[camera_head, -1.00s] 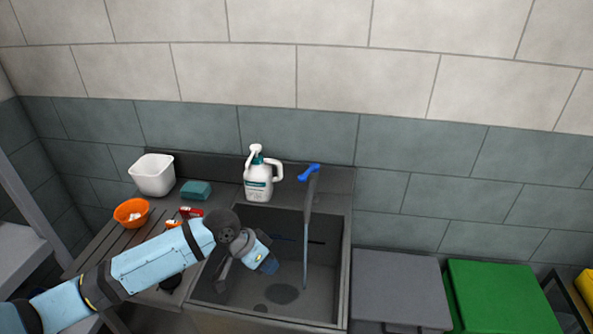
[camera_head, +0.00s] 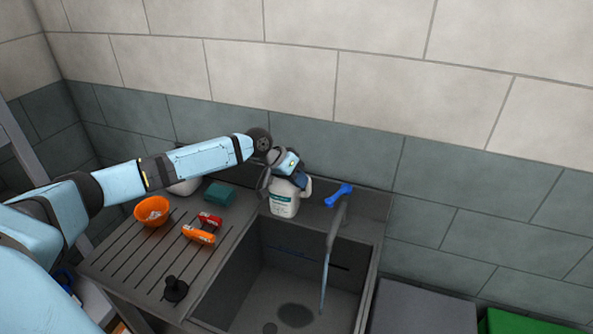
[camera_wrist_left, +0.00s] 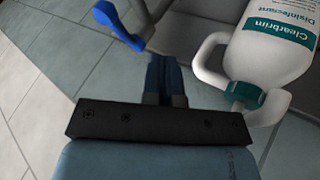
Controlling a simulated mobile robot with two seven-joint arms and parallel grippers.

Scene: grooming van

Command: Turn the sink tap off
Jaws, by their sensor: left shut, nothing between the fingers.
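The sink tap is grey, with a blue lever (camera_head: 338,194) on top, at the back rim of the sink (camera_head: 372,285). A thin bluish stream of water (camera_head: 324,285) falls from its spout into the basin. In the left wrist view the blue lever (camera_wrist_left: 120,22) is at the top, just beyond and left of the fingertips. My right gripper is out of view.
The bottle (camera_wrist_left: 270,50) stands close to the right of my fingers in the wrist view. An orange bowl (camera_head: 151,211), a teal sponge (camera_head: 219,194) and small red and orange items lie on the drainer. A green lid (camera_head: 530,322) is at lower right.

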